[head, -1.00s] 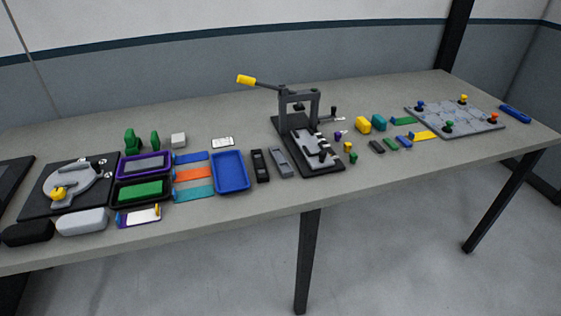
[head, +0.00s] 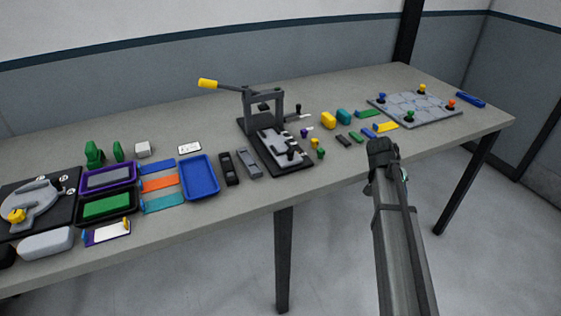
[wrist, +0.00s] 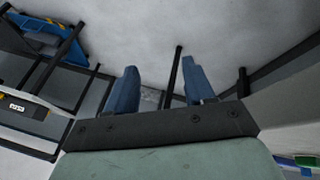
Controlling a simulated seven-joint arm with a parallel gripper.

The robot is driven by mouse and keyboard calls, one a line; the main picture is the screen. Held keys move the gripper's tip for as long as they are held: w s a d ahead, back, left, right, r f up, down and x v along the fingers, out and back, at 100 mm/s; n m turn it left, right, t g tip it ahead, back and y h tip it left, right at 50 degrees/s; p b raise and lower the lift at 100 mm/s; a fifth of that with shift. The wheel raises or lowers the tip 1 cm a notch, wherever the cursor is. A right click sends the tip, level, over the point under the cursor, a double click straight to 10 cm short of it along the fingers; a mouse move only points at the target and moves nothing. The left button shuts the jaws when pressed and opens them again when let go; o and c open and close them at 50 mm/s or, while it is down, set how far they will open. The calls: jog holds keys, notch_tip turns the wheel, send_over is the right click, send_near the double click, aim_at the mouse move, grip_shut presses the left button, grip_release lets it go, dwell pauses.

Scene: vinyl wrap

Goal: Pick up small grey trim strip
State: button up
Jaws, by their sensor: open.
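The small grey trim strip (head: 342,139) is a short dark grey bar lying flat on the table in the head view. It is at the left end of a row with a green strip (head: 356,136) and a blue strip (head: 369,133). My gripper (wrist: 159,66) shows two blue fingers spread apart with nothing between them, over floor and dark bars in the wrist view. In the head view my arm rises in front of the table edge, to the right of the grey strip; the fingers cannot be made out there. I cannot identify the grey strip in the wrist view.
A black press (head: 270,135) with a yellow handle stands left of the strips. Small green and yellow pegs (head: 320,152) lie close by. Yellow and teal blocks (head: 336,118) sit behind. A grey board (head: 418,105) with coloured knobs is to the right.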

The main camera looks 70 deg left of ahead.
jog(key=s+a+r+t, duration=0.1)
jog(key=s+a+r, duration=0.3)
jog(key=a+r, duration=0.35)
jog(key=s+a+r+n+g+y, duration=0.1)
jog(key=s+a+n, duration=0.1)
jog(key=s, duration=0.3)
jog(key=s+a+r+n+g+y, duration=0.1)
jog(key=s+a+r+n, duration=0.1)
jog(key=s+a, duration=0.2)
jog(key=s+a+r+n+y, duration=0.2)
jog(key=s+a, duration=0.1)
jog(key=s, duration=0.4)
jog(key=shift+s+a+n+g, duration=0.2)
jog(key=shift+s+n+g, duration=0.1)
jog(key=shift+n+g, duration=0.1)
jog(key=s+a+r+n+g+y, duration=0.1)
jog(key=s+a+r+n+g, duration=0.15)
jog(key=s, duration=0.65)
jog(key=s+a+r+n+g+y, duration=0.1)
jog(key=s+a+r+n, duration=0.25)
jog(key=s, duration=0.55)
send_over(249, 159)
jog(key=d, duration=0.3)
jog(key=shift+n, duration=0.4)
notch_tip(249, 159, down, 8)
jog(key=shift+s+r, duration=0.15)
jog(key=shift+r, duration=0.1)
jog(key=shift+x, duration=2.7)
jog(key=shift+a+r, duration=0.1)
jog(key=shift+c, duration=0.2)
